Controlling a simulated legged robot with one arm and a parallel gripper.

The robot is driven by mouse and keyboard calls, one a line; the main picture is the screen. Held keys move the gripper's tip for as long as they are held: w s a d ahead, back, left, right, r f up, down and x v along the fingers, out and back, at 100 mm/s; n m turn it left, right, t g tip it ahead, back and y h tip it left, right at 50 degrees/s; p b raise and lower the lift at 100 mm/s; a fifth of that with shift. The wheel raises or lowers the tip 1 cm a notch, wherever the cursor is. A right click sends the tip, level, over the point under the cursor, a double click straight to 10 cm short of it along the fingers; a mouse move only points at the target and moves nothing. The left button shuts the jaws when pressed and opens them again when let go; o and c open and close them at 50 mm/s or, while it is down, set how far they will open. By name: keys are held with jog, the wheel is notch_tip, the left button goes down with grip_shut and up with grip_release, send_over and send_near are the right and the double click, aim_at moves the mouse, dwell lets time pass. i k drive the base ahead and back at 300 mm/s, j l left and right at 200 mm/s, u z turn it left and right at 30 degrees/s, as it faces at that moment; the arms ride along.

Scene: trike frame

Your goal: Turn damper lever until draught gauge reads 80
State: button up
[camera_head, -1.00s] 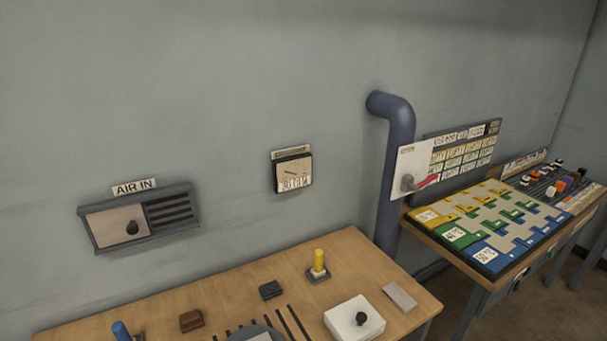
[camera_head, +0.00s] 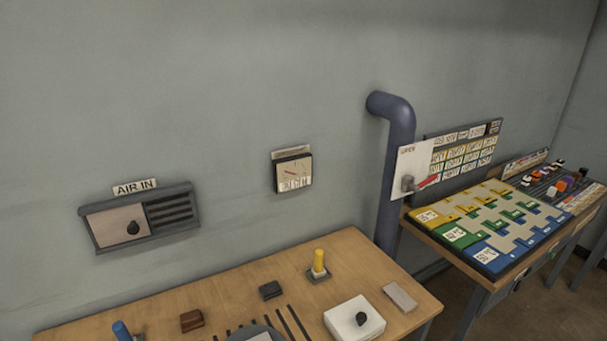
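The draught gauge (camera_head: 292,173) hangs on the wall in the middle of the view, a small framed dial with a red needle and a white strip below. Its digits are too small to read surely. The damper lever (camera_head: 428,181) is red and sits on a pivot against a white plate (camera_head: 412,163) in front of the blue pipe (camera_head: 399,130). The lever points right and slightly up. Lettering at the plate's upper left seems to read OPEN. My gripper is not in view, and nothing is seen touching the lever.
A wooden table (camera_head: 225,285) below the gauge carries a yellow-handled peg (camera_head: 318,262), a white box with a black knob (camera_head: 354,319) and small blocks. An AIR IN vent (camera_head: 140,218) is on the left wall. A second table with a coloured board (camera_head: 490,222) stands right of the pipe.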

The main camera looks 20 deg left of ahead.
aim_at(415, 188)
jog(key=i+l+u, duration=0.1)
jog(key=i+l, duration=0.3)
jog(key=i+l+u, duration=0.1)
jog(key=i+l, duration=0.3)
jog(key=l, duration=0.2)
